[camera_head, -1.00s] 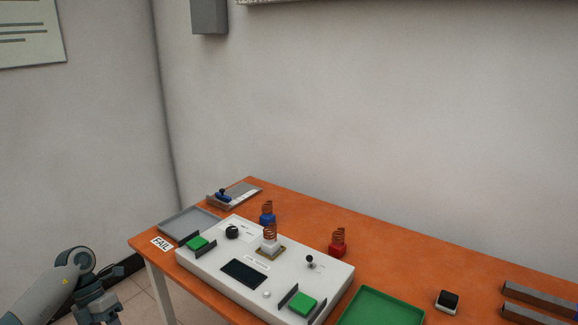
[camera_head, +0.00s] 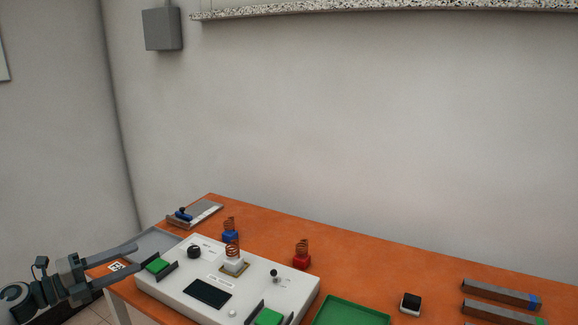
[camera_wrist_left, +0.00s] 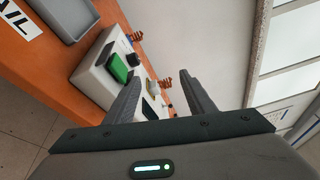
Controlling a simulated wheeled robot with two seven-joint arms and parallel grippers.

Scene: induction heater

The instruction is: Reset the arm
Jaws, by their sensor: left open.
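My left gripper (camera_head: 136,257) comes in from the left in the head view, its two long dark fingers spread and pointing right at the table's left end. It also shows in the left wrist view (camera_wrist_left: 161,78), open with nothing between the fingers. The white induction heater (camera_head: 262,284) stands in front of the fingertips, with a black knob, a dark screen, green blocks at its left and right, and a copper coil (camera_head: 232,248) on a white base in the middle. The left wrist view also shows the heater (camera_wrist_left: 92,70), tilted. My right gripper is not in view.
The orange table (camera_head: 370,268) holds a grey tray (camera_head: 158,240) beside the fingers, a blue-based coil (camera_head: 230,236), a red-based coil (camera_head: 302,260), a green tray (camera_head: 350,312), a black-and-white block (camera_head: 410,303) and metal bars (camera_head: 500,294).

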